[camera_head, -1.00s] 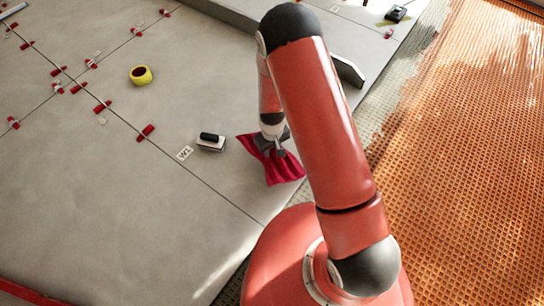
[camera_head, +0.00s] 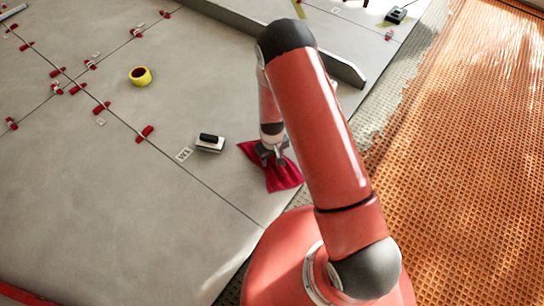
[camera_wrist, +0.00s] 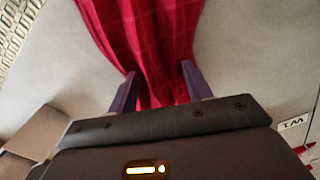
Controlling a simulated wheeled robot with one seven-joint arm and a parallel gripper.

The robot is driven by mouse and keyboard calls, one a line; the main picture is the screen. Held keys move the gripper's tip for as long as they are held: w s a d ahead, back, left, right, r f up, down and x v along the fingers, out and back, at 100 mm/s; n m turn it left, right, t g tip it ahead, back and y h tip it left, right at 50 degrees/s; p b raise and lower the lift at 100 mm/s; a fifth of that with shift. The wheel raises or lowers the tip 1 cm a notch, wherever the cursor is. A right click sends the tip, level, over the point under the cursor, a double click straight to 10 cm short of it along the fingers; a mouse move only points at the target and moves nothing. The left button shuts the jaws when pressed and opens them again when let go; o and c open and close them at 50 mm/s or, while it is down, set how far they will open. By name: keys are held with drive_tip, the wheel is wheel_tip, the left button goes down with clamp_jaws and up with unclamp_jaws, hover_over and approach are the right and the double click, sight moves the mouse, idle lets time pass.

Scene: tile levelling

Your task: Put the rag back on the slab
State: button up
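The crumpled red rag (camera_head: 284,178) lies on the grey slab (camera_head: 130,210), near the slab's right edge; its near end hangs close to that edge. In the wrist view the rag (camera_wrist: 145,35) spreads away from me and narrows in bunched folds toward the fingers. My gripper (camera_head: 272,155) is low over the rag's upper part. In the wrist view its two fingers (camera_wrist: 160,85) stand well apart, one on each side of the folds. I see no clear squeeze on the cloth. The rag's part under the gripper body is hidden.
A white block with a black handle (camera_head: 210,142) sits left of the rag. A yellow roll (camera_head: 140,76) and several red levelling clips (camera_head: 145,134) are farther left. A long grey bar (camera_head: 343,68) lies behind my arm. Orange matting (camera_head: 460,170) covers the right side.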

drive_tip(key=s+d+r+m+t+p, duration=0.1)
drive_tip(key=d+r, duration=0.2)
drive_tip(key=r, duration=1.5)
drive_tip(key=s+d+r+m+t+p, duration=0.1)
drive_tip(key=s+d+r+m+p, duration=0.15)
drive_tip(key=r, duration=1.55)
drive_tip(key=s+d+r+m+t, duration=0.1)
drive_tip(key=s+d+r, duration=0.3)
drive_tip(key=s+r, duration=0.3)
drive_tip(key=s+d+r+m+t, duration=0.1)
drive_tip(key=s+d+r+t, duration=0.1)
drive_tip(key=s+d+r, duration=0.2)
drive_tip(key=s+r, duration=0.3)
drive_tip(key=s, duration=0.2)
drive_tip(key=shift+s+t+b, duration=0.2)
drive_tip(key=shift+t+b, duration=0.1)
drive_tip(key=shift+b, duration=0.05)
drive_tip(key=shift+m, duration=0.25)
